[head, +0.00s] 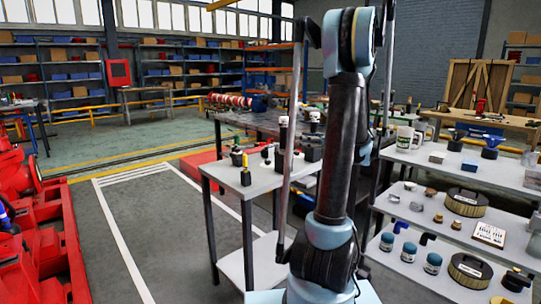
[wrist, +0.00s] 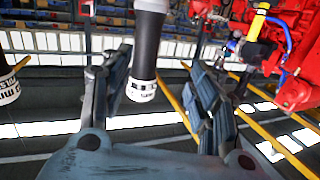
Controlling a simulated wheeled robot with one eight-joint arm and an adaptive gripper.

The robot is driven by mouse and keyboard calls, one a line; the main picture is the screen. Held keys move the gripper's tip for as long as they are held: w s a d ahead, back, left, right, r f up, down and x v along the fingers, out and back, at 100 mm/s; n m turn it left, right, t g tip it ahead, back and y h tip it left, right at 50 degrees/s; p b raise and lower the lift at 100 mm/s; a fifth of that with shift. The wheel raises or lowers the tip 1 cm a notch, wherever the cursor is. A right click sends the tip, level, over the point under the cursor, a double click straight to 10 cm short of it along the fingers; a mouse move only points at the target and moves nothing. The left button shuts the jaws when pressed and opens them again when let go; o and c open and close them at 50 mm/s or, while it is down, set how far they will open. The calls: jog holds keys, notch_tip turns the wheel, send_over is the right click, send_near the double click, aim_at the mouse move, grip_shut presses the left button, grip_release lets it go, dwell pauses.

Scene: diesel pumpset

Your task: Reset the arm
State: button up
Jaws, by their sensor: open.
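My arm (head: 345,150) stands upright in the middle of the head view, folded at a rounded pale-blue joint near the top edge. My gripper is not clearly seen there. In the wrist view my gripper (wrist: 160,75) shows two dark grey fingers spread apart, so it is open. A black cylinder with white ends (wrist: 146,50) shows in the gap between the fingers. I cannot tell its distance, and no finger visibly closes on it.
A grey table (head: 235,170) with small parts stands left of my arm. A tiered shelf (head: 480,175) with filters, jars and a mug is at right. Red machinery (head: 45,240) fills the left edge and shows in the wrist view (wrist: 290,50). Marked floor (head: 145,230) between is clear.

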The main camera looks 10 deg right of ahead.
jog(key=s+a+f+m+g+h, duration=0.2)
jog(key=s+a+f+g+h, duration=0.15)
jog(key=s+a, duration=0.4)
jog(key=s+a+f+m+g+h, duration=0.2)
jog(key=s+a+f+m+g, duration=0.15)
jog(key=s+a, duration=0.4)
jog(key=s+d+f+m+h, duration=0.1)
jog(key=s+d+f+h, duration=0.1)
jog(key=s+f, duration=0.2)
jog(key=s+d+f+m+h, duration=0.2)
jog(key=s+d+f+h, duration=0.1)
jog(key=s, duration=0.7)
jog(key=s+d+f+m+g+h, duration=0.1)
jog(key=s+d+f+h, duration=0.1)
jog(key=s+f, duration=0.3)
jog(key=shift+s+d+f+h, duration=0.15)
jog(key=shift+s+d+h, duration=0.2)
jog(key=shift+s+h, duration=0.55)
jog(key=shift+s, duration=0.1)
jog(key=shift+w+f, duration=0.2)
jog(key=shift+w, duration=0.25)
